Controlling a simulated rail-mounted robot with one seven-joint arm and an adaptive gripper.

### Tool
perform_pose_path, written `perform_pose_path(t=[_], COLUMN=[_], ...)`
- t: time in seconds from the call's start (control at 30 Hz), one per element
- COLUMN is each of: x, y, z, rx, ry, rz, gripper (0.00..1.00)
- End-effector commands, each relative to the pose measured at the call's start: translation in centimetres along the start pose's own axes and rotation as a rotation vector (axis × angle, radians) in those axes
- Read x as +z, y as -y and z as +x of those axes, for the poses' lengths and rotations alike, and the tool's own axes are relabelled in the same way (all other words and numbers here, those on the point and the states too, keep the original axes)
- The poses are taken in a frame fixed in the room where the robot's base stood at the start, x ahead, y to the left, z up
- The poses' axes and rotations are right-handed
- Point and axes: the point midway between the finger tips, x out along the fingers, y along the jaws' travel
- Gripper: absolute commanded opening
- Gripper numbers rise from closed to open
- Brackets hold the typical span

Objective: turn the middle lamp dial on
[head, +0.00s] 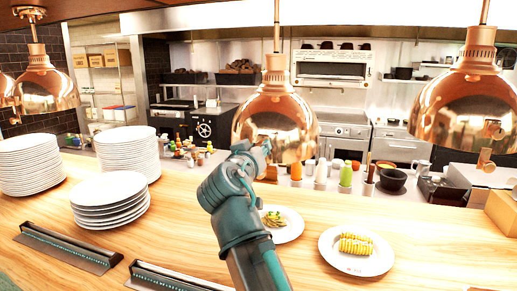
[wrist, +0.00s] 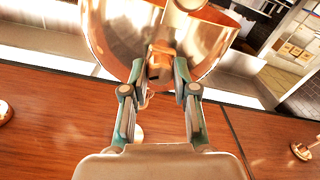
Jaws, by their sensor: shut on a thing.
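The middle copper lamp (head: 277,112) hangs over the wooden counter. Its shade also fills the top of the wrist view (wrist: 112,30). My gripper (head: 262,150) is raised to the lower front rim of this shade. In the wrist view my two fingers (wrist: 164,72) close from both sides on the small copper lamp dial (wrist: 160,58), which sits at the shade's edge. The fingers partly cover the dial, and its exact turn is hard to read. In the head view my gripper hides the dial.
Similar copper lamps hang at left (head: 44,88) and right (head: 470,108); the right one's dial (head: 486,158) shows. Plate stacks (head: 110,196) stand on the left of the counter (head: 180,225).

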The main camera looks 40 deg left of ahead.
Motion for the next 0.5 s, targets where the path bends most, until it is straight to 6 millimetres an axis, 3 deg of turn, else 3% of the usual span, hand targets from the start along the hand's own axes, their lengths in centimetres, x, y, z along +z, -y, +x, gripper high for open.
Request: perform_pose_path(t=[0.5], x=[-0.25], y=[-0.05], z=[-0.05], rx=[0.001], ry=[0.014], rz=[-0.49], gripper=[0.0])
